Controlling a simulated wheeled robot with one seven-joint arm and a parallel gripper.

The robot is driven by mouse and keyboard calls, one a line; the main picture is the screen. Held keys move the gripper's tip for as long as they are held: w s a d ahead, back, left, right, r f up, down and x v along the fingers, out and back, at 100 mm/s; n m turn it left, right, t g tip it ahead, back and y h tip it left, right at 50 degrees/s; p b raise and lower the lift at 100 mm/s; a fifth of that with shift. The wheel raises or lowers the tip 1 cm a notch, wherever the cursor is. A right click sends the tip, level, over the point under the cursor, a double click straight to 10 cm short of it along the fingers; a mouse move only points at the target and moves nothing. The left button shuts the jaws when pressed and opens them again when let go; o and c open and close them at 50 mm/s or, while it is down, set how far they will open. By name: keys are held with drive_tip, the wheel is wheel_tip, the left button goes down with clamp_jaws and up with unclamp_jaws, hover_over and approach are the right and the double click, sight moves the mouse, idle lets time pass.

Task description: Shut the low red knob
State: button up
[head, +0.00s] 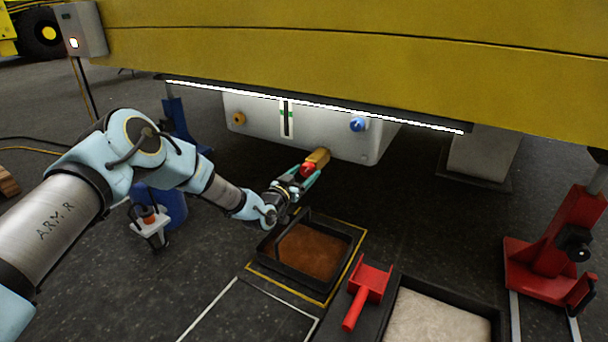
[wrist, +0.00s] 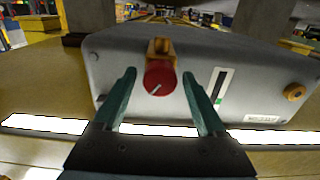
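The low red knob (wrist: 160,78) sits on a brass fitting (wrist: 160,47) on the grey tank in the wrist view, with a pale line on its face. In the head view the red knob (head: 308,169) shows at the end of the brass fitting (head: 318,157), low on the grey tank (head: 340,139). My gripper (wrist: 161,90) is open, with one teal finger on each side of the knob. Gaps show between the fingers and the knob, so I see no contact. In the head view my gripper (head: 305,177) is under the tank, partly covering the knob.
A blue knob (head: 358,125) and a yellow plug (head: 239,119) are on the tank. A black tray of brown liquid (head: 313,248) stands below on the floor. A yellow boom (head: 350,45) hangs overhead. A red scoop (head: 366,290) and red jack (head: 560,240) are at right.

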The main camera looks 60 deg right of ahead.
clamp_jaws()
idle(0.4)
